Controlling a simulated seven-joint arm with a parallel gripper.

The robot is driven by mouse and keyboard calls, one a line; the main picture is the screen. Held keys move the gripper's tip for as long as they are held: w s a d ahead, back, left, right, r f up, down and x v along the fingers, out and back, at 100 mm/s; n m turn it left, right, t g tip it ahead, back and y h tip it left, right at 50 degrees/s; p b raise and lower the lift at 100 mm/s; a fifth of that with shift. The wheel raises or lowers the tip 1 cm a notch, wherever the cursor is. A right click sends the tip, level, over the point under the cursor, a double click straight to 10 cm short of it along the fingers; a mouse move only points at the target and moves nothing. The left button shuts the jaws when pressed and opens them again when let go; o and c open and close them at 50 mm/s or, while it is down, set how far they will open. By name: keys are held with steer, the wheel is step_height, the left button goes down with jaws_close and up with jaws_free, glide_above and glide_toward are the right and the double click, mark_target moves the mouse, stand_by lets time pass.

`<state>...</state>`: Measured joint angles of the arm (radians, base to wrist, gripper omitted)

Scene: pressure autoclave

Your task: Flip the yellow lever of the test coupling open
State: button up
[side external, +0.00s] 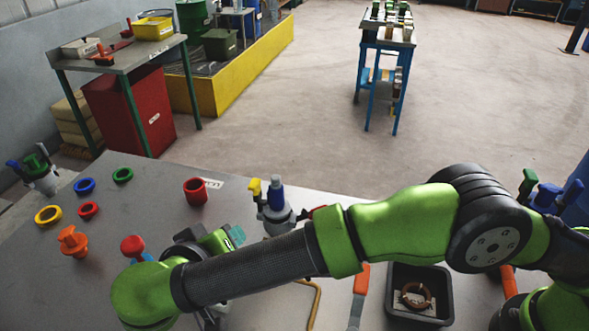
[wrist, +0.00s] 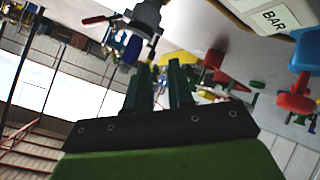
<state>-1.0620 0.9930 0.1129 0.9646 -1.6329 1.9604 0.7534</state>
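The test coupling (side external: 277,216) is a grey fitting on the table, right of centre in the side view. Its yellow lever (side external: 254,188) stands upright beside a blue upright part (side external: 275,194). My gripper (side external: 236,236) is mostly hidden behind my arm, to the left of and nearer the camera than the coupling, apart from the lever. In the wrist view my gripper (wrist: 159,66) shows two dark green fingers with an empty gap between them. A silver fitting (wrist: 147,14) appears beyond the fingertips; I cannot tell whether it is the coupling.
Coloured rings, including a blue one (side external: 85,185), lie on the left of the table (side external: 155,200). An orange fitting (side external: 73,241), a red knob (side external: 132,245) and a red cup (side external: 196,190) stand nearby. A black tray (side external: 419,292) sits at the front right.

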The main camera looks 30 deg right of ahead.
steer(key=s+d+r+g+y, duration=0.1)
steer(key=s+d+r+y, duration=0.1)
steer(key=d, duration=0.7)
steer(key=s+d+r+n+g+y, duration=0.1)
steer(key=s+d+r+g+y, duration=0.1)
steer(key=d, duration=0.7)
steer(key=s+d+r+g+y, duration=0.2)
steer(key=s+d+r+y, duration=0.2)
steer(key=d, duration=0.5)
steer(key=shift+d+r+n+y, duration=0.2)
steer(key=shift+n+y, duration=0.1)
steer(key=shift+y, duration=0.1)
steer(key=shift+o, duration=0.2)
